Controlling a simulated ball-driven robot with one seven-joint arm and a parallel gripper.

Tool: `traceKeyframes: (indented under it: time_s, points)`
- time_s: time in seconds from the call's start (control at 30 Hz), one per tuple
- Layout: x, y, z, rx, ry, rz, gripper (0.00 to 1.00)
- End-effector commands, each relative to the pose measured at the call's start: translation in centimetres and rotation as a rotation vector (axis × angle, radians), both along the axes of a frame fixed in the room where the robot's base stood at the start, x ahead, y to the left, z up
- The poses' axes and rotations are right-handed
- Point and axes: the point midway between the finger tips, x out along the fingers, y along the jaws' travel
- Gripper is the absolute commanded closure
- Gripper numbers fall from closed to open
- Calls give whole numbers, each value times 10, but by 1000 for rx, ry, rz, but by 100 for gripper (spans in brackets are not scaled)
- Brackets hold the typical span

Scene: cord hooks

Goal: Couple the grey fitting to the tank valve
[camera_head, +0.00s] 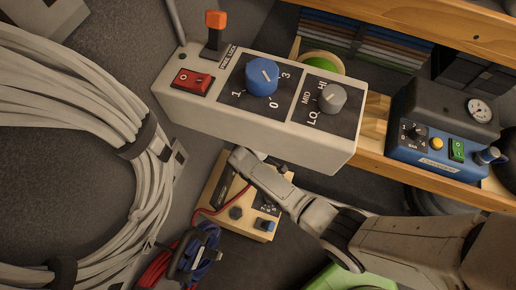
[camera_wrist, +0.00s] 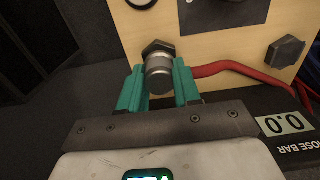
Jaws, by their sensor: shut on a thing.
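My gripper (camera_wrist: 159,72) has its two teal fingers shut on the grey fitting (camera_wrist: 158,80), a short ribbed metal cylinder, in the wrist view. A dark hex collar (camera_wrist: 156,48) sits right beyond the fitting, against the light wooden panel. I cannot tell whether the collar belongs to the fitting or to the tank valve, or whether the two are joined. A red hose (camera_wrist: 225,66) runs right from behind the right finger. In the head view my arm reaches to the wooden box (camera_head: 262,226), and my fingertips are not clear there.
A dark hex knob (camera_wrist: 286,51) is on the panel at right. A hose bar display (camera_wrist: 284,124) reads 0.0. In the head view, a grey control box (camera_head: 222,115) overhangs the wooden box. A blue unit with a gauge (camera_head: 440,140) stands right, and coiled cable (camera_head: 70,100) fills the left.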

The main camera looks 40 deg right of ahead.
Motion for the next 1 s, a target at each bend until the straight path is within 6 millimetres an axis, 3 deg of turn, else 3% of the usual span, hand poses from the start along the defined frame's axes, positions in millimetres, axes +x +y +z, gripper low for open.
traceKeyframes:
  time_s: [0.97, 1.0]
  points:
    - [0, 0, -12, 1, -1, 0, 100]
    - [0, 0, -11, 1, -1, 0, 64]
